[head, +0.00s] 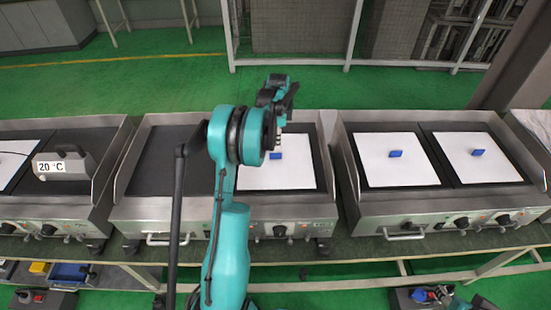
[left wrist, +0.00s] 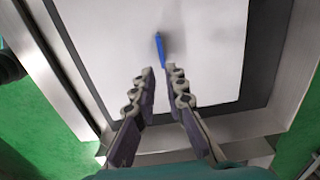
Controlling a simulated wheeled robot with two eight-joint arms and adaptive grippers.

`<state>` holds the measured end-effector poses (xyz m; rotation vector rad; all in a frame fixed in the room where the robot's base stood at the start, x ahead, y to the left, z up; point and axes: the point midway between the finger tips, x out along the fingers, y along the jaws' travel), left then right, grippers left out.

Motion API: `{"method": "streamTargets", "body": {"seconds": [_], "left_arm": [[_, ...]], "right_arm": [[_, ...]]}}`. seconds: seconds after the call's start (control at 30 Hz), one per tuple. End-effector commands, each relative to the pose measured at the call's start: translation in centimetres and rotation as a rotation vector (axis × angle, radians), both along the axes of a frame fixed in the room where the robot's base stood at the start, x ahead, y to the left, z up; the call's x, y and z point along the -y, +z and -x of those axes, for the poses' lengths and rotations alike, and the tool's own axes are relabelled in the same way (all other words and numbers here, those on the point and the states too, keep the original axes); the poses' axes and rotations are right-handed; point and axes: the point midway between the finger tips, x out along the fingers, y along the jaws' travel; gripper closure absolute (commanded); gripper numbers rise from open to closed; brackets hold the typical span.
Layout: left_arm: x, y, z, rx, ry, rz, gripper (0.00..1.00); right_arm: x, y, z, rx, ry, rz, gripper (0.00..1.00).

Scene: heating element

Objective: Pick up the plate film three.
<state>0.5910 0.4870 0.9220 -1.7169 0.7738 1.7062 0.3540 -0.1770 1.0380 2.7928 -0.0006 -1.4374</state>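A white plate film (head: 277,176) with a small blue tab (head: 276,156) lies on the right half of the middle heater, partly hidden by my left arm. Two more white films, a left one (head: 399,170) and a right one (head: 490,167), each with a blue tab, lie on the right heater. No label shows which is number three. My left gripper (head: 275,143) is above the middle heater's film. In the left wrist view, its fingers (left wrist: 160,85) are apart and empty. The blue tab (left wrist: 160,48) stands just beyond the fingertips, on the white film (left wrist: 215,50). My right gripper is not in view.
The middle heater's left half (head: 165,170) is bare and dark. The left heater carries a grey device reading 20 °C (head: 62,165) and a white film (head: 12,160) cut by the frame edge. Raised metal walls (head: 346,165) separate the heaters. Green floor lies behind.

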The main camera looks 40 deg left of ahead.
Motion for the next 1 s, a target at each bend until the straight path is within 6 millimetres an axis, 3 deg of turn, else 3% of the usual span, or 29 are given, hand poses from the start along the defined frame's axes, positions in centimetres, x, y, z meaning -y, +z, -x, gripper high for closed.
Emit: {"method": "streamTargets", "body": {"seconds": [0.67, 0.9, 1.0], "left_arm": [[-1.0, -8.3, 0.2, -0.009, -0.016, 0.005, 0.88], [-1.0, -8.5, 0.2, -0.009, -0.016, 0.005, 0.88], [-1.0, -8.5, 0.2, -0.009, -0.016, 0.005, 1.0]], "right_arm": [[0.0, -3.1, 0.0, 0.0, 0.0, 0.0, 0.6], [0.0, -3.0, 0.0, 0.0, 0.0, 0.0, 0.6], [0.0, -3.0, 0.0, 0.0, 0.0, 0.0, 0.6]]}}
